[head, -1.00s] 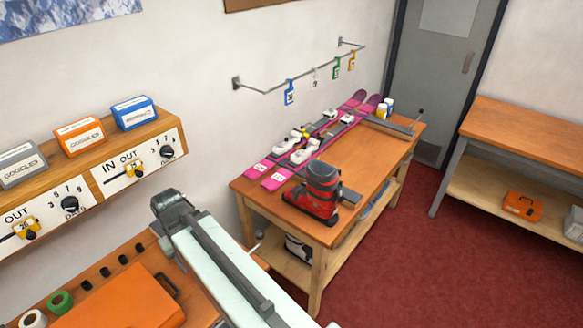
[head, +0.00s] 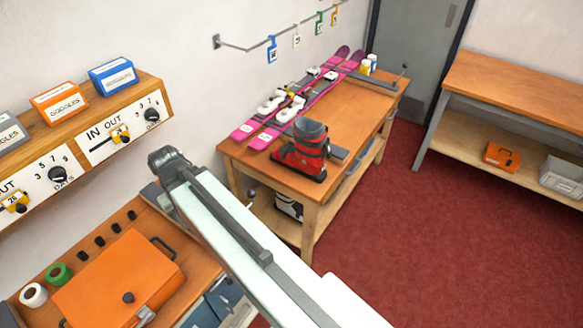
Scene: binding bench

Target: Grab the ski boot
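The red and black ski boot (head: 304,151) stands upright near the front end of the wooden binding bench (head: 350,119). A pair of pink skis (head: 326,84) with white bindings lies behind it along the wall side. My arm reaches from the lower right toward the left middle of the head view. Its dark end, my gripper (head: 168,160), is left of the boot and apart from it. The fingers cannot be made out, so I cannot tell whether it is open or shut.
An orange case (head: 118,281) lies on the near left bench, beside green (head: 59,274) and white (head: 33,294) tape rolls. A shelf with goggle boxes (head: 112,74) is on the wall. Another bench (head: 520,85) stands right. Red floor (head: 420,230) between is clear.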

